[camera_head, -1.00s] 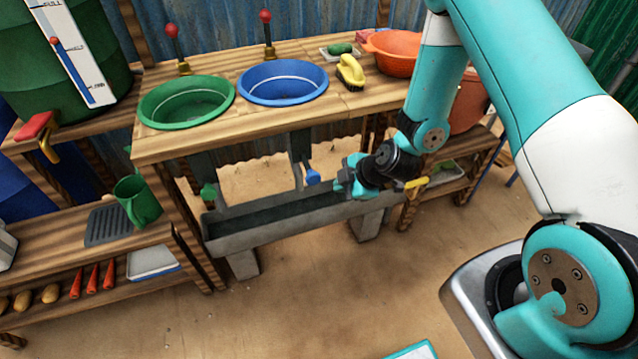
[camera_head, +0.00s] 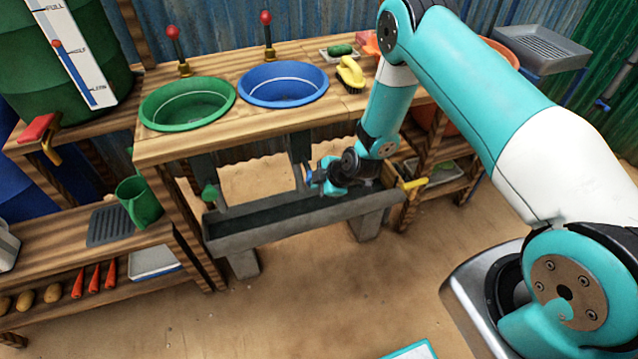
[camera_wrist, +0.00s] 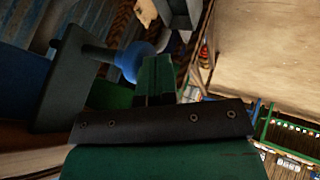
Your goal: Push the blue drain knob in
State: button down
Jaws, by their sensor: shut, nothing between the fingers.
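The blue drain knob (camera_wrist: 131,62) shows in the wrist view as a rounded blue ball on a short stem from a dark upright plate (camera_wrist: 70,85). In the head view only a small part of the knob (camera_head: 309,175) shows beside my gripper (camera_head: 320,180), under the blue basin (camera_head: 283,84). My gripper (camera_wrist: 157,65) is shut and empty. Its fingertips are at the knob and overlap its edge in the wrist view. I cannot tell whether they touch it.
A green knob (camera_head: 210,194) hangs to the left below the green basin (camera_head: 187,103). A grey trough (camera_head: 250,237) runs beneath both knobs, and the wooden counter (camera_head: 240,136) lies above. A wooden shelf with a yellow handle (camera_head: 415,183) stands to the right.

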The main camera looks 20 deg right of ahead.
aim_at(311, 171)
jog(key=w+b, duration=0.2)
jog(key=w, duration=0.1)
jog(key=w+b, duration=0.1)
jog(key=shift+w+f, duration=0.15)
jog(key=shift+f, duration=0.1)
jog(key=shift+w+r+b, duration=0.15)
jog(key=shift+w+b, duration=0.2)
jog(key=shift+b, duration=0.05)
jog(key=shift+w+r, duration=0.15)
jog(key=shift+r, duration=0.05)
